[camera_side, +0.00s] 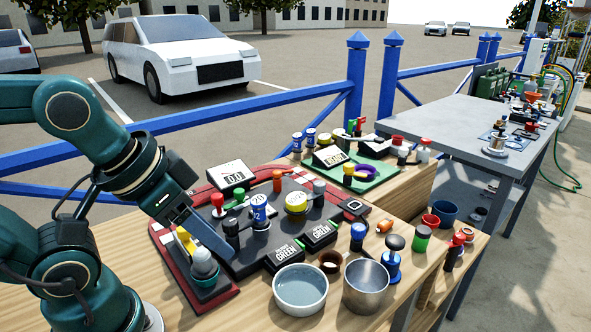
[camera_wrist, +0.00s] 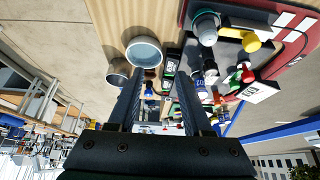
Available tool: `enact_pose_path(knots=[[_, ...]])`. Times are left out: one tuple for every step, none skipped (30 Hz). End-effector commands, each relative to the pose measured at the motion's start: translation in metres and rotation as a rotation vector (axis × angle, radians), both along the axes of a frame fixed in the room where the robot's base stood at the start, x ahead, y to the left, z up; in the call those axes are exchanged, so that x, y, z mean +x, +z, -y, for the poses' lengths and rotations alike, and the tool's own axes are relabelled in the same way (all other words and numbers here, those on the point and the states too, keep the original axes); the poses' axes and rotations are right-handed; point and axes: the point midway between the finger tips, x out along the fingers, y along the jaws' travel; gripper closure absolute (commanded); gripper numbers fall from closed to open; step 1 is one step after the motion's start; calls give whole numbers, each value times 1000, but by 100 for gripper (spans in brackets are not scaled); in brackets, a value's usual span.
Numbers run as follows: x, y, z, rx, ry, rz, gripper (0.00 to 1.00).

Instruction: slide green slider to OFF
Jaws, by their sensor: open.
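The dark control panel (camera_side: 245,262) with a red border lies on the wooden table in the side view. A small green part (camera_side: 239,196), which may be the green slider, stands near its back left beside a red knob (camera_side: 217,201). Green also shows beside red in the wrist view (camera_wrist: 240,65). My gripper (camera_side: 226,250) hangs over the panel's front left. In the wrist view my gripper (camera_wrist: 160,76) is open, with nothing visibly held between its fingers.
A blue cylinder (camera_side: 260,210) and a yellow dial (camera_side: 296,201) crowd the panel. A pale bowl (camera_side: 300,303) and a metal cup (camera_side: 366,298) stand in front.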

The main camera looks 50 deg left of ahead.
Motion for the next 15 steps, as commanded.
enact_pose_path(knots=[[0, 0, 0, 0, 0, 0, 50], [0, 0, 0, 0, 0, 0, 50], [0, 0, 0, 0, 0, 0, 38], [0, 0, 0, -1, 3, 0, 38], [0, 0, 0, -5, 9, 2, 38], [3, 2, -1, -10, 22, 15, 38], [8, 8, -1, -12, 33, 40, 38], [13, 13, -2, -15, 45, 61, 38], [21, 20, -4, -18, 67, 79, 38], [28, 24, -7, -20, 88, 88, 38], [36, 27, -10, -22, 112, 95, 38], [46, 32, -16, -25, 146, 102, 38], [54, 34, -21, -25, 174, 106, 38], [63, 36, -26, -25, 203, 109, 38], [74, 39, -34, -27, 243, 110, 38]])
